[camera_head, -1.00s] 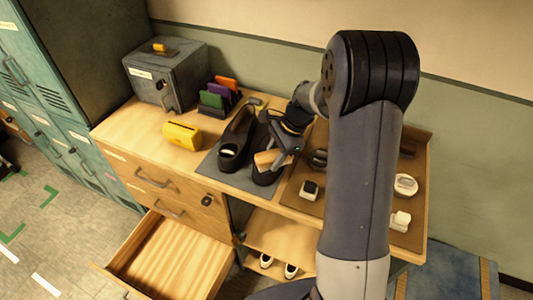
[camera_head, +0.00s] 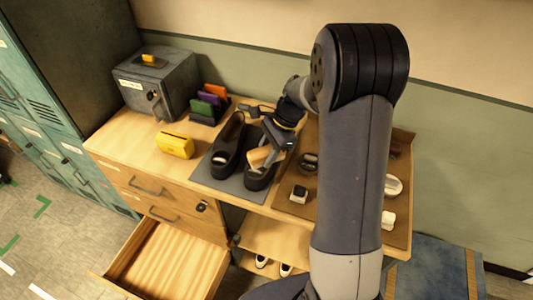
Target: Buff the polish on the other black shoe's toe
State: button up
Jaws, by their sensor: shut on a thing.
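Two black shoes stand side by side on a grey mat (camera_head: 206,174) on the bench, toes towards the front. The left shoe (camera_head: 223,157) is clear of my arm. My gripper (camera_head: 264,150) is over the right shoe (camera_head: 259,182) and shut on a tan, wooden-looking block (camera_head: 258,157), likely a brush. The block sits tilted just above or on the right shoe near its toe; I cannot tell whether it touches. My gripper and wrist hide the rear of that shoe.
A yellow box (camera_head: 175,145) lies left of the mat. A grey metal box (camera_head: 157,80) and a rack of coloured cards (camera_head: 208,102) stand behind. A brown tray (camera_head: 285,207) with small items is at right. An open, empty drawer (camera_head: 165,260) juts out at front left.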

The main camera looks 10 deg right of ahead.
jog(key=shift+r, duration=0.55)
jog(key=shift+r+p, duration=1.05)
jog(key=shift+r, duration=0.45)
